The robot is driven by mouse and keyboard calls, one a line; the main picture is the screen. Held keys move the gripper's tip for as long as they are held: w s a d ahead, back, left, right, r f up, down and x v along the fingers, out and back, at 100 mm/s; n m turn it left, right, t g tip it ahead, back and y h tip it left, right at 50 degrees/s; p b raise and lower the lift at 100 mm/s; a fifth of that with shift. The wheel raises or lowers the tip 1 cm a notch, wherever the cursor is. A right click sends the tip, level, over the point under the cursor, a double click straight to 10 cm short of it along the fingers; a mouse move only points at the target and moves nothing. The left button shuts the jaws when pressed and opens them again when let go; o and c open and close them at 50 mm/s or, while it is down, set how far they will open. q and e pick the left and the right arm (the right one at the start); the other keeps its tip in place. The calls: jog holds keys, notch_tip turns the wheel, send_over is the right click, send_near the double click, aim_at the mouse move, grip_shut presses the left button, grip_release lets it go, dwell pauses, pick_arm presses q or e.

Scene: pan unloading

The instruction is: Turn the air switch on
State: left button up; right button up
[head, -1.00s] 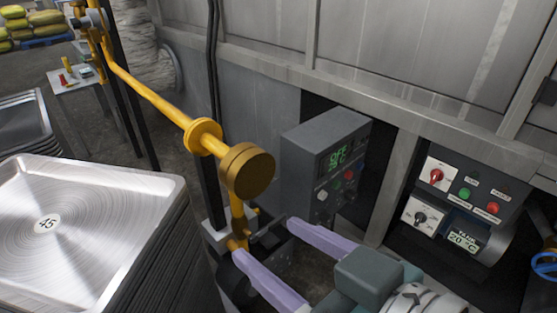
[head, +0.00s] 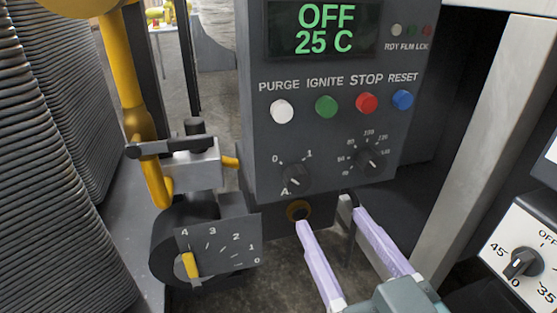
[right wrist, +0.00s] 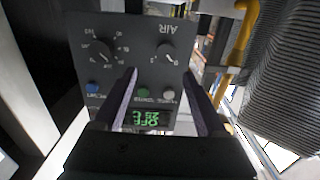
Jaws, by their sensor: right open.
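The air switch (head: 296,178) is a small black knob on the lower left of the dark control box (head: 250,150), between the marks 0 and 1. Its pointer seems to lean toward 0. In the right wrist view the panel is upside down, and the knob (right wrist: 170,57) sits under the AIR label. My right gripper (head: 332,220) is open and empty, with its lilac fingers pointing at the box from below and to the right of the knob. In the wrist view its fingertips (right wrist: 160,78) show in front of the panel, apart from the knob. My left gripper is not in view.
The display (head: 325,28) reads OFF, 25 C. Below it are white, green, red and blue buttons, and a second dial (head: 370,160). A yellow pipe (head: 122,75) with a valve and a numbered dial (head: 218,245) stands left. Stacked trays (head: 50,160) fill the far left.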

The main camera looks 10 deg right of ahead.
aim_at(300, 183)
jog(key=w, duration=0.1)
jog(key=w+a+b, duration=0.1)
jog(key=w, duration=0.1)
jog(key=w+b, duration=0.1)
jog(key=w, duration=0.1)
jog(key=shift+a+f, duration=0.25)
jog(key=shift+a, duration=0.1)
jog(key=w, duration=0.2)
jog(key=w+b, duration=0.1)
jog(key=w, duration=0.1)
jog(key=shift+d+r+b, duration=0.1)
jog(key=shift+d+b, duration=0.1)
jog(key=shift+b, duration=0.1)
jog(key=shift+w+a+r, duration=0.1)
jog(key=shift+w, duration=0.45)
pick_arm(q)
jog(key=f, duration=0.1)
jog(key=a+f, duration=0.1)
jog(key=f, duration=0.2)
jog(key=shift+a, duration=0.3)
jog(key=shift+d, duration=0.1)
pick_arm(e)
jog(key=c, duration=0.3)
grip_shut()
